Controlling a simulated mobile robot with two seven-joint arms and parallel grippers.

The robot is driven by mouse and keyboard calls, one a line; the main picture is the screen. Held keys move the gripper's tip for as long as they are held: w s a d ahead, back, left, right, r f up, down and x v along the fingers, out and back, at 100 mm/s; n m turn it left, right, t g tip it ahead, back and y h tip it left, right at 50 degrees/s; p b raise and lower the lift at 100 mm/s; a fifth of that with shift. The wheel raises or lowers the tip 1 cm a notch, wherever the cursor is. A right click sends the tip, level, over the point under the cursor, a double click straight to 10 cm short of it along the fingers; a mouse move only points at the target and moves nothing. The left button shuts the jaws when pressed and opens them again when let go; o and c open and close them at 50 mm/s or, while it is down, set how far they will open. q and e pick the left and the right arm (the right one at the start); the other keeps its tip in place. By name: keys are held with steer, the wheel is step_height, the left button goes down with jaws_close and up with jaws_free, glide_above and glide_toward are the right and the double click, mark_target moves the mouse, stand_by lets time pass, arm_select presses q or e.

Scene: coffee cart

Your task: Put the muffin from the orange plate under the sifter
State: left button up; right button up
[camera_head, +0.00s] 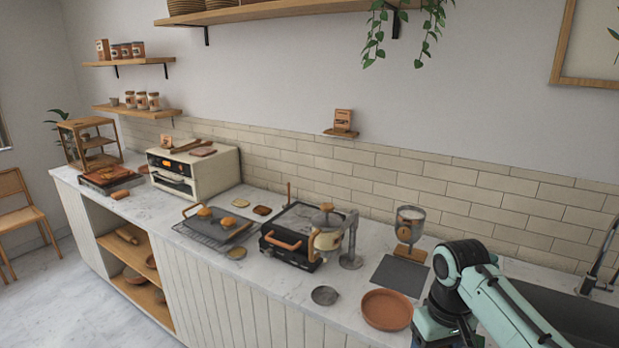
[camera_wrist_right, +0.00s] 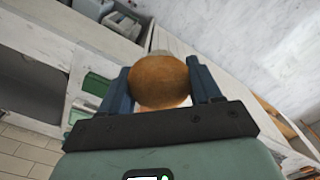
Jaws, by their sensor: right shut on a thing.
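A round brown muffin (camera_wrist_right: 158,82) sits between the two dark blue fingers of my right gripper (camera_wrist_right: 162,84) in the right wrist view, and the gripper is shut on it. In the head view my right arm comes in at the lower right; its fingers and the muffin cannot be made out there. The orange plate (camera_head: 387,310) lies empty near the counter's front edge, left of my arm. What looks like the sifter (camera_head: 409,219), a clear hopper on a wooden stand, stands behind the plate near the wall. My left gripper is not in view.
A dark grey mat (camera_head: 400,275) lies between sifter and plate. A small grey dish (camera_head: 325,295) lies left of the plate. A black cooker (camera_head: 290,245) with a jar and metal stand is further left. A dark sink (camera_head: 560,300) lies behind my arm.

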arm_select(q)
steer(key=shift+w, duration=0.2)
arm_select(e)
steer(key=w+a+f+m, duration=0.1)
steer(key=a+f, duration=0.1)
steer(key=f, duration=1.2)
steer(key=w+a+f+m, duration=0.1)
steer(key=a+f, duration=0.2)
steer(key=f, duration=1.1)
steer(key=shift+w, duration=0.15)
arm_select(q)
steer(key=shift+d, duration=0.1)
arm_select(e)
steer(key=shift+d+f, duration=0.1)
